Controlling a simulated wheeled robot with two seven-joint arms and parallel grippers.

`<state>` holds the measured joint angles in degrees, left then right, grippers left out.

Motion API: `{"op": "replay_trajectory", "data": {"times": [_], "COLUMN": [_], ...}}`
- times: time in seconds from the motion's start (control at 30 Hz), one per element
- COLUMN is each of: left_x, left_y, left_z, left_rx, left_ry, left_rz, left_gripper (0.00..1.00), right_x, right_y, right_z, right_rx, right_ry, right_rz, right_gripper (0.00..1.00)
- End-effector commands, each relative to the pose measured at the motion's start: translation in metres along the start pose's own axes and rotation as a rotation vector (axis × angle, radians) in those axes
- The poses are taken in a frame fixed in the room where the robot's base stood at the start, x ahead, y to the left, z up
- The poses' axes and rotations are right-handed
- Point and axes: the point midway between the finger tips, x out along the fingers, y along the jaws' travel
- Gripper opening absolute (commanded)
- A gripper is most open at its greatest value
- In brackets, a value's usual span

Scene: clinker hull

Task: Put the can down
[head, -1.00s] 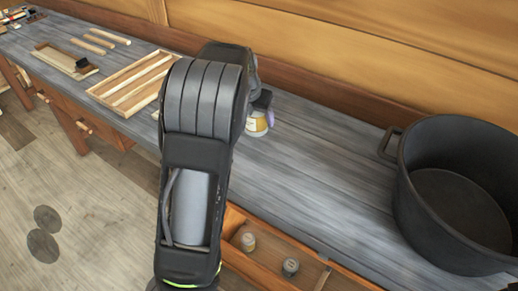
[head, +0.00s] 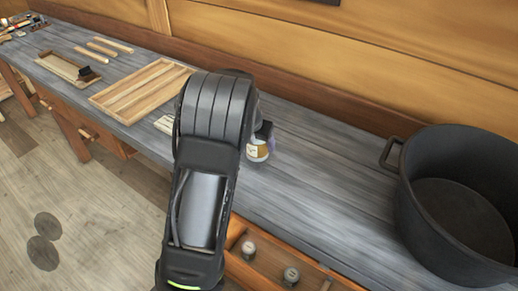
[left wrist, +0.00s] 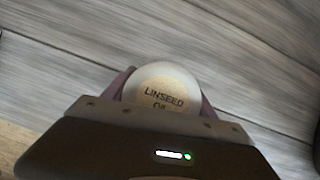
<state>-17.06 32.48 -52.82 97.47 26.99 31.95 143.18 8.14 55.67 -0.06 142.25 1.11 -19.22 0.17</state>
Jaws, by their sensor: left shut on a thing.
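The can (head: 257,151) is a small pale container with a yellowish label, partly hidden behind my left arm in the head view. In the left wrist view its round top (left wrist: 163,88) reads "LINSEED" with a second word partly cut off. My left gripper (head: 266,137) is shut on the can, with a finger on either side of it in the left wrist view (left wrist: 163,95). The can is at or just above the grey bench top (head: 320,165); I cannot tell if it touches. My right gripper is not in view.
A large black pot (head: 412,215) stands on the bench at the right. A slatted wooden tray (head: 140,87) lies to the left. An open drawer (head: 268,262) below the bench front holds two small jars. The bench between can and pot is clear.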

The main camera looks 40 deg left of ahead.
Motion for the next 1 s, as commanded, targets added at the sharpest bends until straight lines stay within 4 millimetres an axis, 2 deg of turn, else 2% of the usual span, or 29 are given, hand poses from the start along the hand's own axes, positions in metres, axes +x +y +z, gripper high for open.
{"op": "replay_trajectory", "data": {"times": [0.2,0.57,0.6,0.87,1.0], "left_x": [0.025,0.028,0.029,0.029,0.029], "left_y": [0.000,0.000,0.000,-0.001,-0.001], "left_z": [-0.011,-0.012,-0.013,-0.012,-0.012], "left_rx": [-0.001,-0.001,-0.001,0.000,0.000], "left_ry": [0.001,0.000,0.002,0.001,0.001], "left_rz": [0.000,-0.001,-0.001,-0.001,-0.001], "left_gripper": [0.00,0.00,0.66,0.88,0.88], "right_x": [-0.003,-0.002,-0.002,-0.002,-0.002], "right_y": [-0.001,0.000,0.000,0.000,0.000], "right_z": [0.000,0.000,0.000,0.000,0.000], "right_rx": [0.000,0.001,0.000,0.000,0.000], "right_ry": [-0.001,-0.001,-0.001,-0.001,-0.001], "right_rz": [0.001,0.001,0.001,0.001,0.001], "right_gripper": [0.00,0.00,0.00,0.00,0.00]}}
